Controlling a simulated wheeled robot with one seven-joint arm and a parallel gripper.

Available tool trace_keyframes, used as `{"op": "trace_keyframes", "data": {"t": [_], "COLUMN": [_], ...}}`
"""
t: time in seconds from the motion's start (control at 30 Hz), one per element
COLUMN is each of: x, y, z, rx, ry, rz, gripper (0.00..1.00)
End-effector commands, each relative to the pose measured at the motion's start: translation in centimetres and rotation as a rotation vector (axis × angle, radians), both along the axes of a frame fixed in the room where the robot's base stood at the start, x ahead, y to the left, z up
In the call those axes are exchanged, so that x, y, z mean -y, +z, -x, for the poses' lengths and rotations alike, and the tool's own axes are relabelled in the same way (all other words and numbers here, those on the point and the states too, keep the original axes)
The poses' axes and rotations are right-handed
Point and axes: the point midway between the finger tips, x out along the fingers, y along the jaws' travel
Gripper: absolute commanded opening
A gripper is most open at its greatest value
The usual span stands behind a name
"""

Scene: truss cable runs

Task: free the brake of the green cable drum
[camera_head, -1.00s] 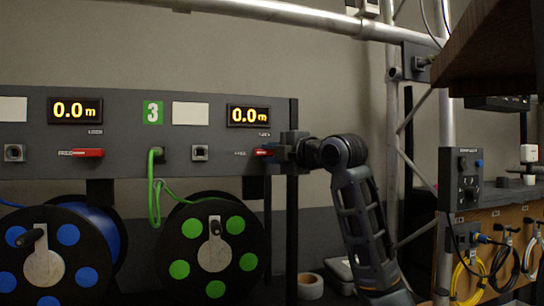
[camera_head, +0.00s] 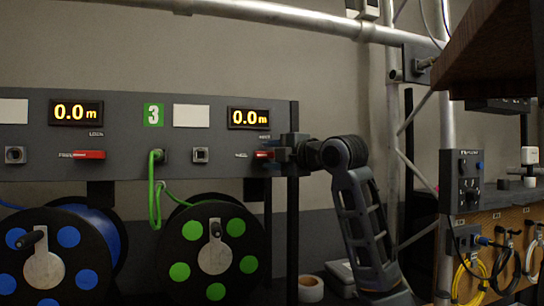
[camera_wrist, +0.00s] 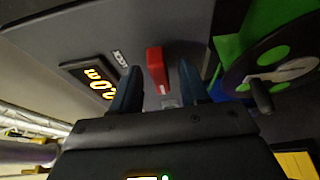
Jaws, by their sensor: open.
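The green cable drum (camera_head: 183,245), black with green discs and a crank handle, hangs under the grey panel in the head view. It also shows at the right of the wrist view (camera_wrist: 272,58). Its red brake lever (camera_head: 264,154) lies level on the panel below the 0.0 m display (camera_head: 248,117). In the wrist view the red lever (camera_wrist: 156,66) stands between my two fingertips, with a gap on each side. My gripper (camera_wrist: 157,85) is open and around the lever; it also shows at the panel's right end (camera_head: 279,156). Contact cannot be told.
A blue drum (camera_head: 98,225) with its own red lever (camera_head: 89,155) is at the left. A green cable (camera_head: 154,190) hangs from the panel. A dark post (camera_head: 292,225) stands beside my gripper. A wooden board (camera_head: 495,55) juts in at upper right.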

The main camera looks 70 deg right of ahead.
Motion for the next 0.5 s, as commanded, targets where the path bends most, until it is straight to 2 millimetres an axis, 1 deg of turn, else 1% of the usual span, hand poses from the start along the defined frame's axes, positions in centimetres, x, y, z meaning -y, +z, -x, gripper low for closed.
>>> {"op": "trace_keyframes", "data": {"t": [0.17,0.4,0.5], "x": [-0.8,-2.6,-3.1], "y": [-0.1,0.0,0.0], "z": [1.8,5.3,6.2], "rx": [0.002,0.001,0.001], "ry": [-0.002,-0.002,-0.001], "rz": [0.0,0.002,0.0], "gripper": [0.45,0.45,0.45]}}
